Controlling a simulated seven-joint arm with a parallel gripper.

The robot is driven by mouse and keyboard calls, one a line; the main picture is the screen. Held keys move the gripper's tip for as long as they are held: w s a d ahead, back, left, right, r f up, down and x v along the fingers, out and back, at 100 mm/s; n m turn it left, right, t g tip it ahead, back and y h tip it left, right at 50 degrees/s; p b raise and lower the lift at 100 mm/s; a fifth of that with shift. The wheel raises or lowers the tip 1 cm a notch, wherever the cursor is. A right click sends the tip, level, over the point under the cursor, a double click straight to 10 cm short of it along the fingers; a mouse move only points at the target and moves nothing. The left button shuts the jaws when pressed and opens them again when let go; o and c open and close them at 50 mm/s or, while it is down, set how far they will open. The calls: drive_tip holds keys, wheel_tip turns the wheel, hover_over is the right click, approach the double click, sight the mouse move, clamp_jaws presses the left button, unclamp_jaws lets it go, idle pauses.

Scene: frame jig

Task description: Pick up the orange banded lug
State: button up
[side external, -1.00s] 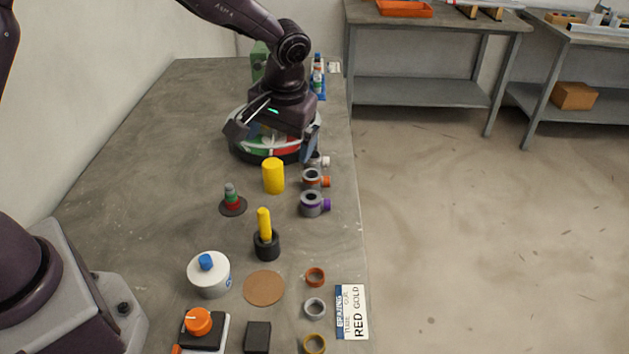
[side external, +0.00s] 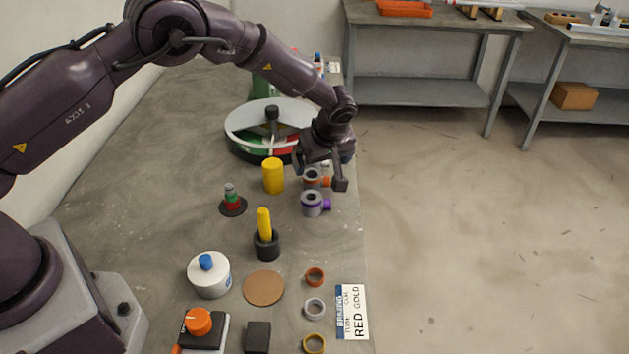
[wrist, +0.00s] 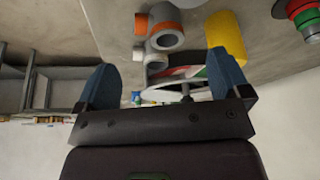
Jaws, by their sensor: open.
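The orange banded lug (side external: 311,180) is a grey ring with an orange stub on its right side. It stands on the table near the right edge, partly covered by my gripper in the side view. My gripper (side external: 320,174) is open and appears above and around it in that picture; the height between them is hard to tell. In the wrist view the orange banded lug (wrist: 165,30) lies beyond my open blue-tipped fingers (wrist: 165,72), at the top of the picture, with nothing between the fingertips.
A purple-stubbed lug (side external: 312,203) stands just in front, and a white-stubbed lug (wrist: 153,58) stands close behind. A yellow cylinder (side external: 273,176) is to the left. A round sectioned tray (side external: 240,148) lies behind. The table's right edge is close by.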

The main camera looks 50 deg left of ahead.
sight(316, 174)
drive_tip(key=shift+x, duration=3.55)
drive_tip(key=shift+w+a+r, duration=0.15)
drive_tip(key=shift+a, duration=0.05)
drive_tip(key=c, duration=1)
